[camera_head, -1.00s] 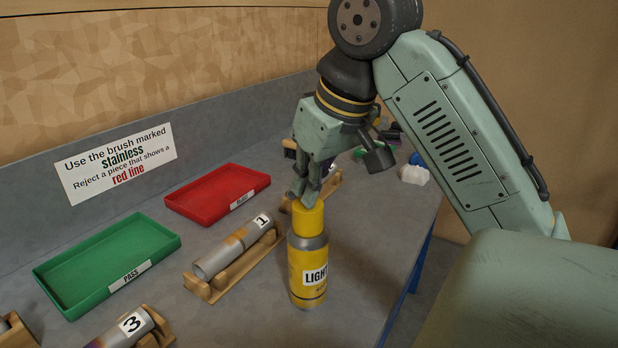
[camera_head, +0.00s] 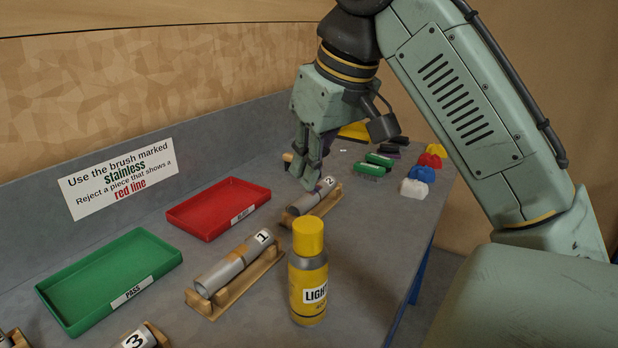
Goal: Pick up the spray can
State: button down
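The spray can (camera_head: 308,275) stands upright on the grey bench near its right edge. It is yellow with a yellow cap, a grey band at the shoulder and a label of which "LIGHT" can be read. My gripper (camera_head: 307,184) points down above and behind the can, apart from it, close over the near end of the metal piece marked 2 (camera_head: 327,186). The fingers look close together, but I cannot tell whether they are open or shut. I see nothing held in them.
Piece 1 (camera_head: 233,264) lies in a wooden cradle left of the can. A red tray (camera_head: 186,219) and a green PASS tray (camera_head: 62,274) stand further left. Brushes (camera_head: 374,166) and coloured blocks (camera_head: 420,173) lie at the back right. A sign (camera_head: 120,178) is on the rear panel.

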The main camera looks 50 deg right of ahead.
aim_at(307, 276)
jog(key=k, duration=1.5)
